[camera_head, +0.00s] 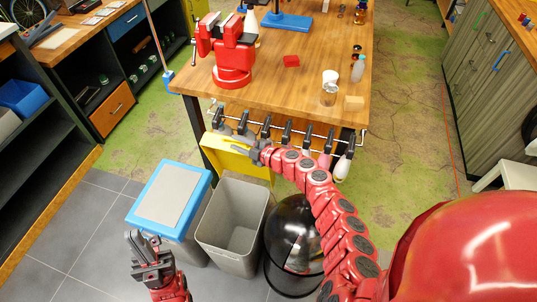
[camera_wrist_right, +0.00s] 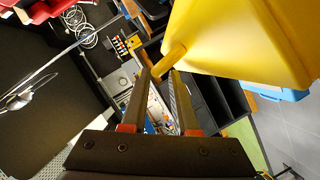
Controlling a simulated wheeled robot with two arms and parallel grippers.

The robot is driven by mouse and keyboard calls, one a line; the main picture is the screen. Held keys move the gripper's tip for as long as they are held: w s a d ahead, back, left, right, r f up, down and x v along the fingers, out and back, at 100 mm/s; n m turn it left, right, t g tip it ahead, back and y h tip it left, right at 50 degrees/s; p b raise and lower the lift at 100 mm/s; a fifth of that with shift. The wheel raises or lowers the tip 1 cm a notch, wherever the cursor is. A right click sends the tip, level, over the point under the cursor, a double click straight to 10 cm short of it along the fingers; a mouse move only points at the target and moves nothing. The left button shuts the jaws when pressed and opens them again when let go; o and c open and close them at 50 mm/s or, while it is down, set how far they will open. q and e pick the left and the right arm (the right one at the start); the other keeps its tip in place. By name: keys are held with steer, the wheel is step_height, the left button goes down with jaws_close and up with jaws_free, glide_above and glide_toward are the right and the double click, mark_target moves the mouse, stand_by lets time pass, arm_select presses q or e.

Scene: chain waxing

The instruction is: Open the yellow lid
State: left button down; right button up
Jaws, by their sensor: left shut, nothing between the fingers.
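The yellow lid (camera_head: 235,158) stands raised, tilted up at the back of the open grey bin (camera_head: 232,222), whose inside is visible and looks empty. My right gripper (camera_head: 240,143) is at the lid's upper edge. In the right wrist view the lid (camera_wrist_right: 245,40) fills the upper right, and its yellow handle (camera_wrist_right: 169,64) lies across the gap at the tips of my right gripper (camera_wrist_right: 162,72). The fingers stand apart; firm contact with the handle cannot be made out. My left gripper (camera_head: 150,258) is shut and empty, low in front of the blue-lidded bin.
A bin with a blue-rimmed lid (camera_head: 174,196) stands left of the open bin, and a black round bin (camera_head: 293,240) stands right. The wooden workbench (camera_head: 290,90) is behind, with a row of black holders (camera_head: 287,133) along its front edge. Grey floor is free at left.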

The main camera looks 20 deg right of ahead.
steer(key=v, duration=1.4)
steer(key=shift+s+d, duration=0.25)
steer(key=shift+s, duration=0.05)
steer(key=shift+f, duration=0.1)
